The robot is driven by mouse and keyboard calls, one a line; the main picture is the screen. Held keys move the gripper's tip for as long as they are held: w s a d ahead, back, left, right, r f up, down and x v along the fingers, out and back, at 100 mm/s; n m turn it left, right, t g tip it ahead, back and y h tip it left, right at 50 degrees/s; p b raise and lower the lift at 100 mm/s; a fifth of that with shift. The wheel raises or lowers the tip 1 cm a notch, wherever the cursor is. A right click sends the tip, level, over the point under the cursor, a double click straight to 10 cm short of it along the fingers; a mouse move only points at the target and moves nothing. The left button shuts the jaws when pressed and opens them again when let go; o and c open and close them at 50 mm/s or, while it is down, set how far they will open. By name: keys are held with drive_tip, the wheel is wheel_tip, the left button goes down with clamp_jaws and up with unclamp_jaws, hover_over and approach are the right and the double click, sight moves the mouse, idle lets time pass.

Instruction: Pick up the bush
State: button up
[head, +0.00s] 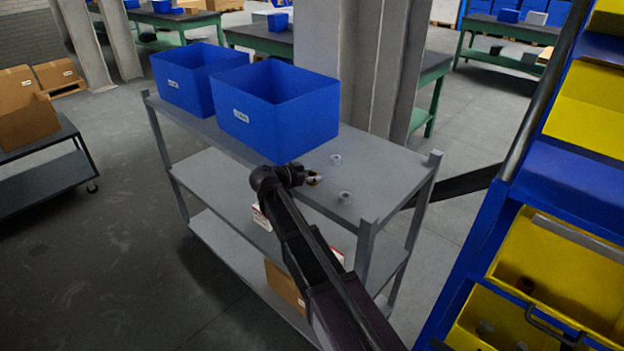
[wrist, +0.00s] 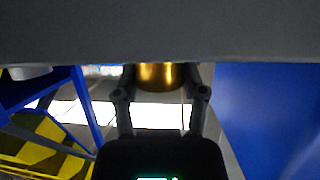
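The bush is a small gold cylinder. In the wrist view the bush (wrist: 155,76) is between the fingers of my gripper (wrist: 160,88), with a dark finger close against each side. The fingers look closed on it, but a grey band across the top hides the fingertips and the bush's far end. In the head view my gripper (head: 312,178) is low over the right part of the grey cart's top shelf (head: 385,165), with a bit of gold at its tip. I cannot tell whether the bush touches the shelf.
Two small pale rings stand on the shelf, one behind my gripper (head: 335,159) and one in front (head: 345,198). Two blue bins (head: 277,115) (head: 190,80) occupy the shelf's left part. Corner posts (head: 367,240) rise at the cart's right end. A blue rack with yellow bins (head: 560,270) is at right.

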sight(312, 174)
drive_tip(key=shift+r, duration=0.15)
drive_tip(key=shift+c, duration=0.2)
wheel_tip(312, 174, up, 3)
drive_tip(key=p, duration=0.3)
drive_tip(key=s+d+r+p, duration=0.1)
drive_tip(key=s+d, duration=0.1)
drive_tip(key=s, duration=0.5)
drive_tip(key=s+d+p, duration=0.1)
drive_tip(key=s+d, duration=0.1)
drive_tip(key=s, duration=0.6)
drive_tip(key=shift+s+d+r, duration=0.2)
drive_tip(key=shift+d+r, duration=0.05)
drive_tip(key=shift+r, duration=0.1)
